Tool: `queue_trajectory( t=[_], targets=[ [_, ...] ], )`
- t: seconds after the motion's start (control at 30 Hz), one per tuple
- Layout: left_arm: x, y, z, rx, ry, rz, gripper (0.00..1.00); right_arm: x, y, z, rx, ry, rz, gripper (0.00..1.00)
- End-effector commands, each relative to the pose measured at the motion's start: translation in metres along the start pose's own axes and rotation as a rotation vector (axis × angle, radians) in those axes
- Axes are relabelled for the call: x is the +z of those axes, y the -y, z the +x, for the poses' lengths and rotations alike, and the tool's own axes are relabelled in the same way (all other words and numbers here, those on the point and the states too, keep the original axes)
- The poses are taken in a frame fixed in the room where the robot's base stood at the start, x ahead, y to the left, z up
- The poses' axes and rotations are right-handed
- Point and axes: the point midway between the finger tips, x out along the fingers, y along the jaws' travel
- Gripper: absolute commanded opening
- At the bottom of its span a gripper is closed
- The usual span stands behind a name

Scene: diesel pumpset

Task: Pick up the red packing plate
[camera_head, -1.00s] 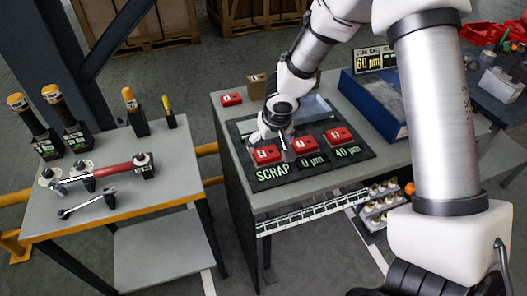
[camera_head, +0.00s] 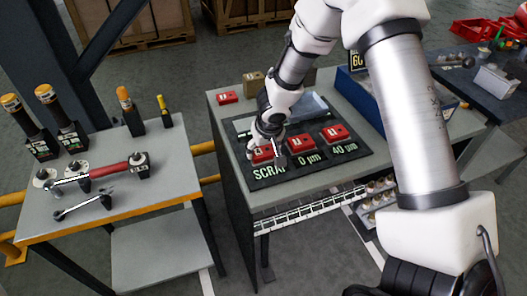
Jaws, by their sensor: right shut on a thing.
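Several red plates lie about on the grey workbench. One red plate (camera_head: 262,154) is on the black board (camera_head: 358,152), by the word SCRAP. My right gripper (camera_head: 266,149) reaches down over it and is shut on it, a finger at each side, partly hiding it. The plate still appears to be at board level. A second red plate (camera_head: 300,143) lies above the "0 µm" label and a third (camera_head: 335,133) above "40 µm". Another red plate (camera_head: 227,97) lies at the bench's back left. My left gripper is not in view.
A blue tray (camera_head: 372,105) stands right of the board. The left table (camera_head: 125,190) holds a red-handled wrench (camera_head: 107,170), a smaller wrench and several upright orange-topped tools. A gap separates the two tables.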

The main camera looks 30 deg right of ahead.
Motion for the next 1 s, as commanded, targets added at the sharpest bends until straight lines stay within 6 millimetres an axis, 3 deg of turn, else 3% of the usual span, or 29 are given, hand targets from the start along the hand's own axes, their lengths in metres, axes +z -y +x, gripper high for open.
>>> queue_trajectory(
  t=[0.17, 0.47, 0.53, 0.73, 0.9, 1.0],
  targets=[
    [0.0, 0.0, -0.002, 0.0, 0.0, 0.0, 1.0, 0.0, 0.0, -0.004, -0.001, 0.003, 0.0, 0.17],
    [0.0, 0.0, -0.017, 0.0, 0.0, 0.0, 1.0, -0.011, 0.0, -0.037, -0.001, 0.0, 0.001, 0.17],
    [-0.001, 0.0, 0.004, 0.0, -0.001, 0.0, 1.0, 0.003, 0.005, -0.031, -0.001, 0.001, -0.003, 0.17],
    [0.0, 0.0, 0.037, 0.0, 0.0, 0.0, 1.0, 0.042, 0.022, -0.046, 0.001, -0.002, -0.005, 0.17],
    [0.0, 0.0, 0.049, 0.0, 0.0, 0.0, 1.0, 0.084, 0.04, -0.069, 0.005, -0.002, -0.005, 0.17],
    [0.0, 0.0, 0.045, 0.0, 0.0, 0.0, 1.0, 0.105, 0.05, -0.082, 0.005, 0.0, -0.004, 0.17]
  ],
)
